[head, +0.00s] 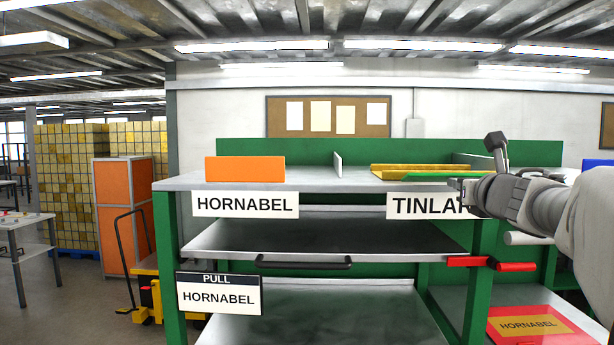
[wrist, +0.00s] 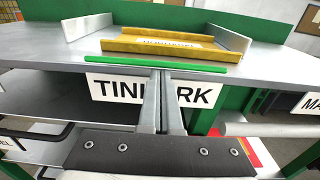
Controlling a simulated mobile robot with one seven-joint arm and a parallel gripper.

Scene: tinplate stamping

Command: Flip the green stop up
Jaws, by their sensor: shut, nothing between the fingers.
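The green stop (head: 420,178) is a thin flat bar along the front edge of the bench top, above the TINLARK label (head: 425,206). In the wrist view the green stop (wrist: 155,62) lies low in front of a yellow tray (wrist: 170,47). My gripper (head: 463,188) is at the front edge, near the right part of the stop in the head view. In the wrist view my gripper (wrist: 161,74) has its fingers together and empty, tips just below the bar in the picture. They hide the middle of the label. Whether they touch the bar, I cannot tell.
An orange upright plate (head: 245,169) stands on the bench top above the HORNABEL label (head: 245,204). A small white divider (head: 338,164) stands between the bays. Below are a shelf with a black handle (head: 303,262) and a red lever (head: 480,263).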

